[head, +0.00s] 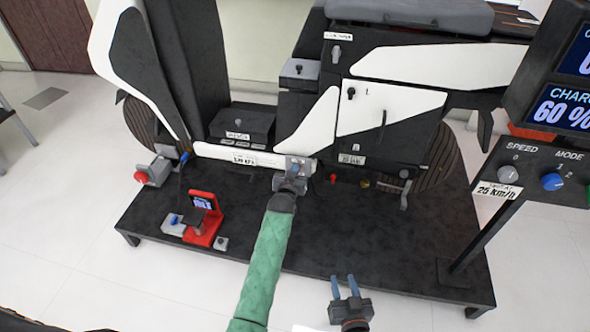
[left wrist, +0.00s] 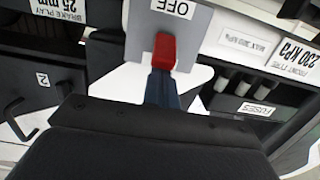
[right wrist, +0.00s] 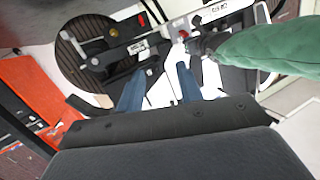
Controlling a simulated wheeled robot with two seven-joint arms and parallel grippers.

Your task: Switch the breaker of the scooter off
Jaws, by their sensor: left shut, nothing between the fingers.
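The scooter (head: 395,75), white and black, stands on a dark platform. Its breaker is a grey plate (head: 306,162) low on the middle of the scooter, partly hidden by my left gripper (head: 291,178). In the left wrist view the breaker plate (left wrist: 200,30) carries an OFF label (left wrist: 173,8) and a red lever (left wrist: 164,50) just below it. The left fingers (left wrist: 161,85) are shut and empty, with their tips at the lever's lower end; I cannot tell whether they touch. My right gripper (head: 345,288) is open and empty, in front of the platform's front edge.
A control post with speed and mode knobs (head: 552,182) stands at the right. A red stand with a small display (head: 203,215) and a red button box (head: 150,172) are at the platform's left. The platform's front strip (head: 330,235) is largely clear.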

